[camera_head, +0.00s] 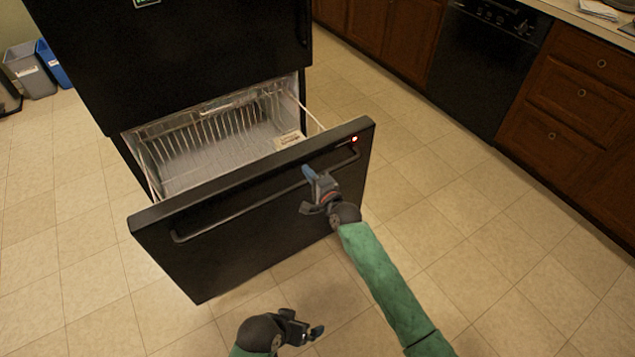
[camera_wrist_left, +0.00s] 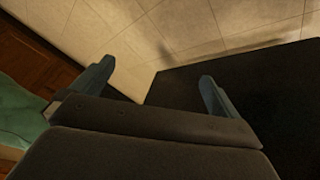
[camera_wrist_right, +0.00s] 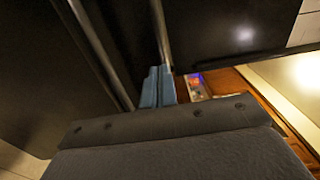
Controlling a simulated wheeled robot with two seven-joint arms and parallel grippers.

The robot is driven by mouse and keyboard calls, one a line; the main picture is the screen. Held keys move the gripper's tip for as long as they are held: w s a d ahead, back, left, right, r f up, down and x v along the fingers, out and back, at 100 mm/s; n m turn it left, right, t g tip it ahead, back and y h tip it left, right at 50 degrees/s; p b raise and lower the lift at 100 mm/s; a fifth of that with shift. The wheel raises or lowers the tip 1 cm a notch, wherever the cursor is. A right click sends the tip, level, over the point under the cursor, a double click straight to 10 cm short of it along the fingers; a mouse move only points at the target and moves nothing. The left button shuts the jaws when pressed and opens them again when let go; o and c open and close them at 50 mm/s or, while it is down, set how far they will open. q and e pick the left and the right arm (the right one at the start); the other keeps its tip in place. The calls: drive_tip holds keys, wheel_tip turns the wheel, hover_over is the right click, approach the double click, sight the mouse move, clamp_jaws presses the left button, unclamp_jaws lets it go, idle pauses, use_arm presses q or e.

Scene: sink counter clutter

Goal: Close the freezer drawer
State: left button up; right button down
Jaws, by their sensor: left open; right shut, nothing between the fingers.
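The black freezer drawer (camera_head: 255,215) is pulled out below the black fridge (camera_head: 180,60), its wire basket (camera_head: 215,140) showing inside. A long bar handle (camera_head: 240,208) runs across its front. My right gripper (camera_head: 309,174) is shut and empty, at the drawer front close by the right part of the handle. In the right wrist view its fingers (camera_wrist_right: 158,88) are together near the dark bar; I cannot tell whether they touch it. My left gripper (camera_head: 318,330) is open and low in front of the drawer. In the left wrist view its fingers (camera_wrist_left: 155,85) are apart and empty.
Wooden cabinets (camera_head: 575,95) and a black dishwasher (camera_head: 487,65) stand at the right. Grey and blue bins (camera_head: 32,70) stand at the far left. The tiled floor (camera_head: 480,235) between the drawer and the cabinets is clear.

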sight(298, 161)
drive_tip(key=x, duration=0.2)
drive_tip(key=shift+w+a, duration=0.25)
drive_tip(key=shift+w, duration=0.05)
drive_tip(key=shift+w+a, duration=0.15)
drive_tip(key=shift+w, duration=0.05)
use_arm(q)
wheel_tip(298, 161, up, 2)
drive_tip(key=shift+s+a+r, duration=0.15)
drive_tip(key=shift+r, duration=0.1)
drive_tip(key=shift+f, duration=0.1)
